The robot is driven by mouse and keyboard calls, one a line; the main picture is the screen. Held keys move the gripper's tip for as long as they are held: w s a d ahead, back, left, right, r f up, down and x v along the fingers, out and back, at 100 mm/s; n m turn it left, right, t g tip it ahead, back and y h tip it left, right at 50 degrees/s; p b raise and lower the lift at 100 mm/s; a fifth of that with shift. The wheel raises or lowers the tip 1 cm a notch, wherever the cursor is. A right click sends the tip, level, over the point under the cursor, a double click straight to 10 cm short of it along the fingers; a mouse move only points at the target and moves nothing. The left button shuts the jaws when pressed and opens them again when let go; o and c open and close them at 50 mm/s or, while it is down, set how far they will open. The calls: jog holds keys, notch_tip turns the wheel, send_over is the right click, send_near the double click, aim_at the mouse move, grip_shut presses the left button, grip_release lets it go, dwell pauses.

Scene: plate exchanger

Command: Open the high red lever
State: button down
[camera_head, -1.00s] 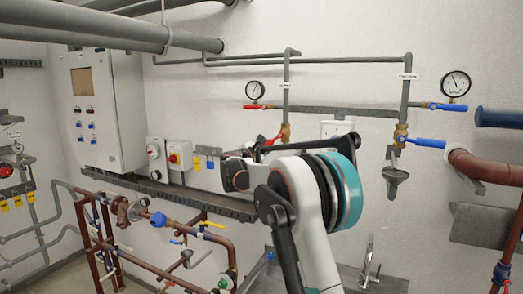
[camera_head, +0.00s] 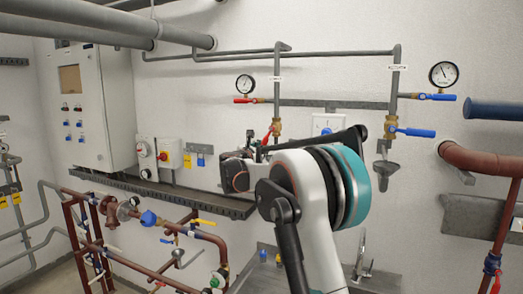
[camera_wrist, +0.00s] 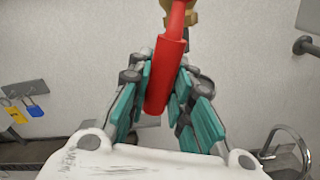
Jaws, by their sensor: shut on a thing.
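A red lever handle (camera_wrist: 166,75) hangs from a brass valve (camera_wrist: 178,17) in the wrist view, slanting slightly. My gripper (camera_wrist: 164,72) is shut on this handle, with teal-padded fingers on both sides of it. In the head view the red lever (camera_head: 268,132) stands beside the brass valve on the left vertical pipe, above my wrist. My fingers are mostly hidden there behind my arm. Another red lever (camera_head: 247,100) lies level higher up, just under the left gauge (camera_head: 245,84).
On the right pipe are two blue levers, an upper one (camera_head: 437,97) and a lower one (camera_head: 415,132). A control cabinet (camera_head: 88,105) and switch boxes (camera_head: 158,154) are at left. A grey rail (camera_head: 165,193) runs below them. A faucet (camera_head: 362,258) stands below right.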

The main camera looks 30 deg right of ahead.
jog(key=c, duration=1.4)
grip_release()
jog(key=shift+a, duration=0.1)
jog(key=v, duration=1.2)
